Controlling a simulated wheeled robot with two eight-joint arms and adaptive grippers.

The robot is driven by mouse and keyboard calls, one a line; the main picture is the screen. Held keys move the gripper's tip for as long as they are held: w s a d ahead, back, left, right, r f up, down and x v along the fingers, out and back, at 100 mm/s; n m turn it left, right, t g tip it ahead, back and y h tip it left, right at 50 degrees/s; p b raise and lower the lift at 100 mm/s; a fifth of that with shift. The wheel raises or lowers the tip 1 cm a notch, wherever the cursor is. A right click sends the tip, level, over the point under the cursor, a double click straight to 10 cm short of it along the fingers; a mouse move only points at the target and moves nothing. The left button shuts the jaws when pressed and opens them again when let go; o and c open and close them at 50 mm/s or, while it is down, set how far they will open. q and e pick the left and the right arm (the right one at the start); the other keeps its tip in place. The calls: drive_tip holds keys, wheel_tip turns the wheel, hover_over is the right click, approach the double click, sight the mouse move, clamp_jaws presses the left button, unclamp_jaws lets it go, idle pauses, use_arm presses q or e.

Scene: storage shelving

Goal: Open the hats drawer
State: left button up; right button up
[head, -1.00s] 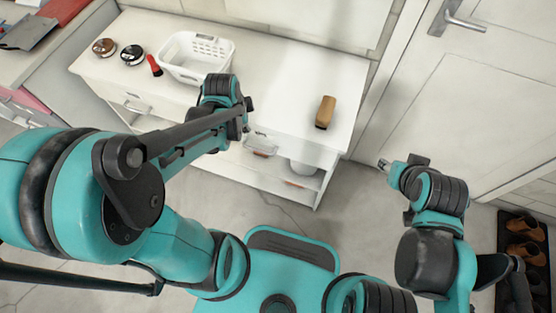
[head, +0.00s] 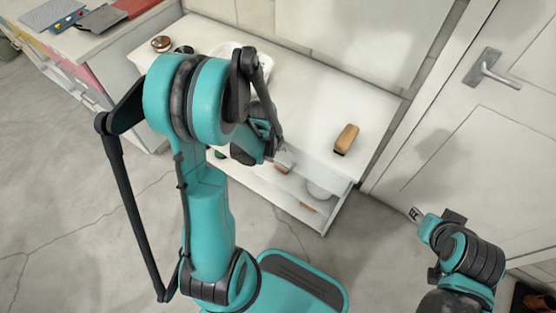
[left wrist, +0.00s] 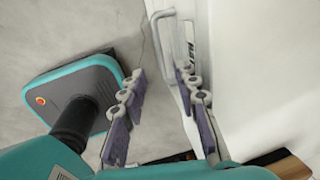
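The drawer looks shut. My left gripper (left wrist: 161,76) is open and empty, with its fingers apart just short of the handle.
A tan brush (head: 346,139) lies on the cabinet top. A white basket (head: 265,62) stands behind my left arm. Open shelves below hold a white bowl (head: 318,190). A white door (head: 490,130) is at right.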

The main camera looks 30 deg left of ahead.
sight(276, 162)
use_arm(q)
drive_tip(key=f+b, duration=0.1)
drive_tip(key=f, duration=0.1)
drive_tip(key=w+f+b, duration=0.1)
drive_tip(key=f, duration=0.2)
drive_tip(key=f+b, duration=0.1)
drive_tip(key=f, duration=0.2)
drive_tip(key=shift+w+b, duration=0.25)
drive_tip(key=shift+b, duration=0.15)
drive_tip(key=shift+r, duration=0.1)
clamp_jaws()
